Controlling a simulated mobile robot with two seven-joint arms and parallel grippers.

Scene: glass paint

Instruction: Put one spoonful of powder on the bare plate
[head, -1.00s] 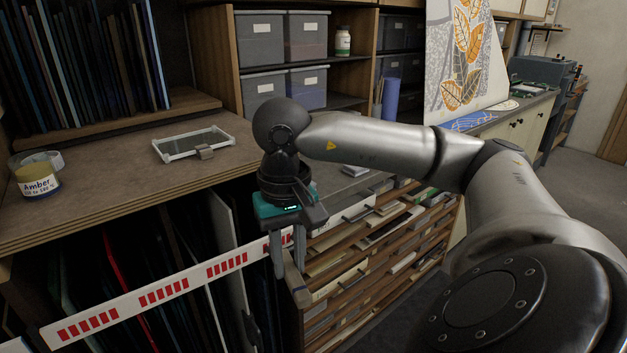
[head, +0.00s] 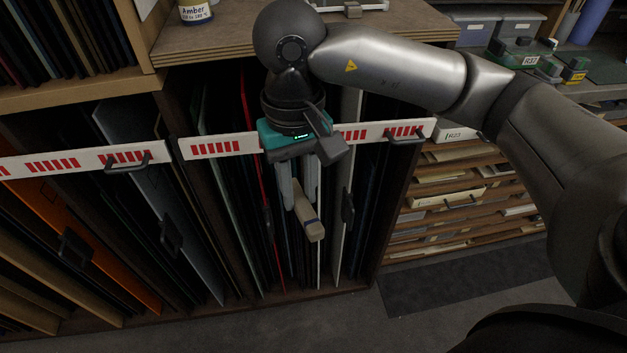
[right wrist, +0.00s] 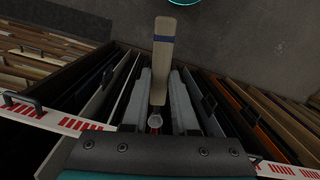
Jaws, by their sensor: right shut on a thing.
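My right gripper (head: 300,198) is shut on a spoon with a pale wooden handle (head: 314,228). It hangs in front of the sheet rack, below the bench top. In the right wrist view the handle (right wrist: 163,50) has a blue band and points away from the gripper. A small round metal bowl (right wrist: 155,121) shows between the fingers; I cannot tell whether it holds powder. The jar labelled Amber (head: 196,14) stands on the bench, cut off by the top edge. Part of a pale frame with a clip (head: 351,10) shows there too; its plate is mostly out of view. My left gripper is not in view.
A rack of upright sheets fills the space under the bench (head: 235,42). A white rail with red marks (head: 215,146) and black handles runs across it. Shallow drawers (head: 460,190) stand at right. The floor (head: 330,325) in front is clear.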

